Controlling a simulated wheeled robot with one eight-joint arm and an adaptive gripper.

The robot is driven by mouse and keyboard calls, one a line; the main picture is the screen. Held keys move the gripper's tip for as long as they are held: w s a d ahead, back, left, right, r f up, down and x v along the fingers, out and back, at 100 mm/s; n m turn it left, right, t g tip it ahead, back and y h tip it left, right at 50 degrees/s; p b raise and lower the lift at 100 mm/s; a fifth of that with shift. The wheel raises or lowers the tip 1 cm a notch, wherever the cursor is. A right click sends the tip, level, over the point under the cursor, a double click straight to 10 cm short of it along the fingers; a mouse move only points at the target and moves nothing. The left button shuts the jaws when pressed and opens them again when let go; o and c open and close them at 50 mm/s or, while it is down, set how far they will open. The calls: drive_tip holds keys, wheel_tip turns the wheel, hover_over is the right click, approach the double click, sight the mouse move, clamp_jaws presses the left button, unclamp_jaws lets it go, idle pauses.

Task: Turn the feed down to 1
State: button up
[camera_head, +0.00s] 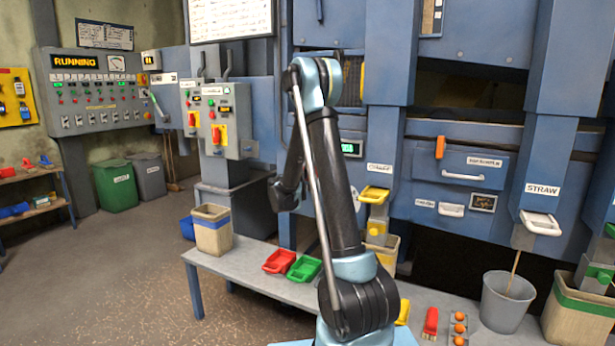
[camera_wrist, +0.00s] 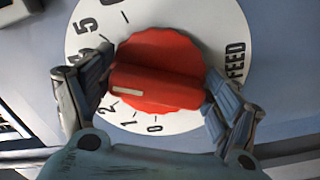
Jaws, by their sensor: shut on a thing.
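The red feed knob (camera_wrist: 165,55) fills the middle of the wrist view, on a white round dial plate (camera_wrist: 210,30) marked FEED. Its raised grip bar has a white mark at its left end. That end faces left, on the side of the 2; the exact setting is hard to read because my left finger covers part of the scale. The 0, 1 and 2 show below the knob and a 5 at upper left. My gripper (camera_wrist: 158,86) is shut on the knob, one finger at each side. In the head view my arm hides the knob and gripper.
A grey bench (camera_head: 238,263) below my arm holds a red scoop (camera_head: 279,261), a green scoop (camera_head: 304,268) and a beige bin (camera_head: 212,232). A grey bucket (camera_head: 506,302) stands at right. Blue machine housing is close behind the arm. Floor at left is clear.

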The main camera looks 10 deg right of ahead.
drive_tip(key=shift+w+d+n, duration=0.1)
drive_tip(key=shift+n, duration=0.2)
drive_tip(key=n, duration=0.3)
drive_tip(key=shift+r+n, duration=0.1)
drive_tip(key=shift+n, duration=0.2)
drive_tip(key=n, duration=0.3)
drive_tip(key=shift+r+n, duration=0.1)
drive_tip(key=shift+n, duration=0.2)
drive_tip(key=n, duration=0.7)
drive_tip(key=shift+r, duration=0.1)
drive_tip(key=o, duration=0.9)
drive_tip(key=shift+w, duration=0.1)
